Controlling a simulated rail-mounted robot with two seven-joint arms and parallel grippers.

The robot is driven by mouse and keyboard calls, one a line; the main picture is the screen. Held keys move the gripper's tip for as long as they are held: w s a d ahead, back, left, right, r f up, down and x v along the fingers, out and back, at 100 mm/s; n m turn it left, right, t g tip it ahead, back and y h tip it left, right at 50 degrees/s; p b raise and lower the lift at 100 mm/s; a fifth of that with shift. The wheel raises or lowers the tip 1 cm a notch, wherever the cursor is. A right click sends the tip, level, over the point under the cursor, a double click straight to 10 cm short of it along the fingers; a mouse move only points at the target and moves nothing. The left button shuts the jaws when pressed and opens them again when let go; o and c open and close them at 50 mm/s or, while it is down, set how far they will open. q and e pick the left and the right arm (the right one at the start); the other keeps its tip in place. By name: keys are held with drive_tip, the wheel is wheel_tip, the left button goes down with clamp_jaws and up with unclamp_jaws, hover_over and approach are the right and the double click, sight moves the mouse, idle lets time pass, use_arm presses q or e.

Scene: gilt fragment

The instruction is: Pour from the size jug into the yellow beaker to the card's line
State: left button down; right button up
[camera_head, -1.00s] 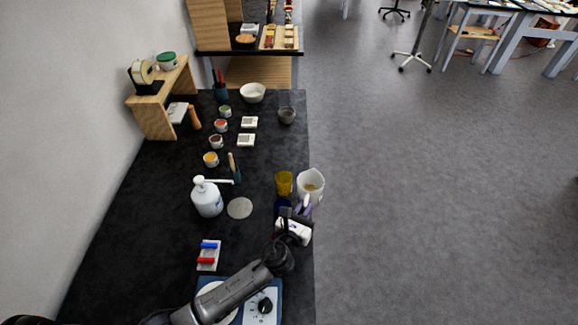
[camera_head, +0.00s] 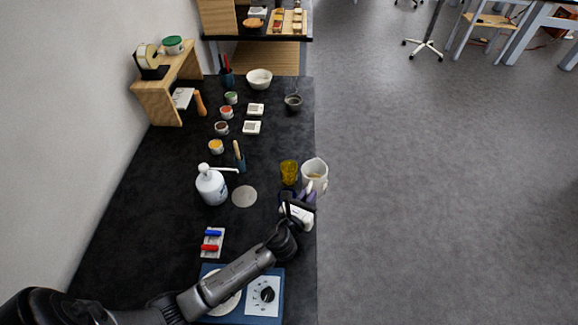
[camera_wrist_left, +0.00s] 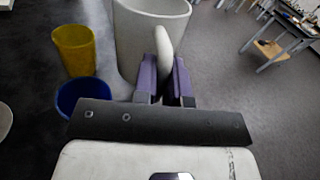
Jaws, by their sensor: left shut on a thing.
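The white size jug (camera_head: 316,170) is at the right edge of the black table, with a little yellowish content visible inside. My left gripper (camera_head: 301,194) is shut on its handle; the wrist view shows the purple fingers on either side of the handle (camera_wrist_left: 164,45). The jug looks about upright; whether it touches the table I cannot tell. The yellow beaker (camera_head: 289,173) stands just left of the jug, apart from it in the wrist view (camera_wrist_left: 75,50). Its fill level is not visible. I cannot make out which item is the card. My right gripper is out of view.
A blue beaker (camera_wrist_left: 82,97) stands close by the yellow one. Open floor lies right of the table.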

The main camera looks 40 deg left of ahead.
sight(305, 184)
use_arm(q)
drive_tip(key=shift+a+n, duration=0.2)
drive_tip(key=shift+n, duration=0.1)
drive_tip(key=shift+w+a+r+n+g+p, duration=0.1)
drive_tip(key=shift+a+r+n+g+p, duration=0.15)
drive_tip(key=shift+a+n+p, duration=0.25)
drive_tip(key=shift+w+a+r+n+g+p, duration=0.1)
drive_tip(key=shift+a+n+g+p, duration=0.15)
drive_tip(key=shift+a+n+p, duration=0.3)
drive_tip(key=shift+a+f+n+h, duration=0.3)
drive_tip(key=shift+a+n+h, duration=0.1)
drive_tip(key=shift+n, duration=0.15)
drive_tip(key=shift+w+a+n+g, duration=0.2)
drive_tip(key=shift+a+n+g, duration=0.2)
drive_tip(key=shift+a+n, duration=0.4)
drive_tip(key=shift+a+r+n+h+p, duration=0.25)
drive_tip(key=shift+n+h+p, duration=0.1)
drive_tip(key=shift+n, duration=0.2)
drive_tip(key=shift+a+r+n+h+p, duration=0.15)
drive_tip(key=shift+a+n+h+p, duration=0.15)
drive_tip(key=shift+n, duration=0.25)
drive_tip(key=shift+w+g, duration=0.1)
drive_tip(key=shift+g, duration=0.2)
